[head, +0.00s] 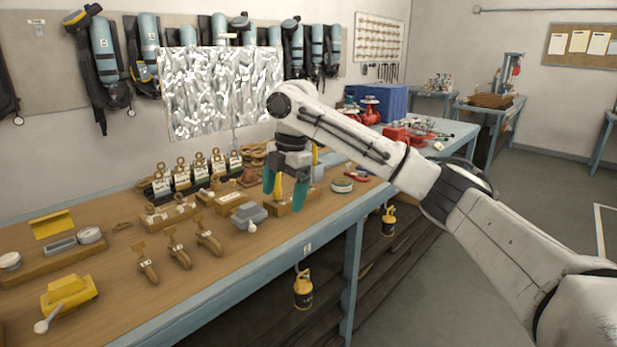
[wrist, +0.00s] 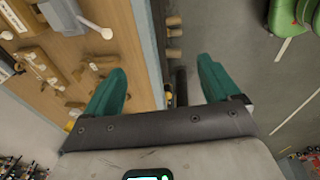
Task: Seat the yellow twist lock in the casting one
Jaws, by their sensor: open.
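A yellow block with a lever ending in a pale knob, which looks like the yellow twist lock (head: 70,291), sits on the near left of the wooden bench in the head view. A similar grey one (head: 248,216) stands mid-bench, its pale knob toward the front; it also shows at the upper left of the wrist view (wrist: 62,16). I cannot tell which thing is casting one. My gripper (head: 285,186) points down over the right part of the bench, far right of the yellow lock. Its green fingers are apart and empty in the wrist view (wrist: 160,92).
Several bronze pieces (head: 177,250) lie mid-bench, and labelled dark holders (head: 180,180) stand behind.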

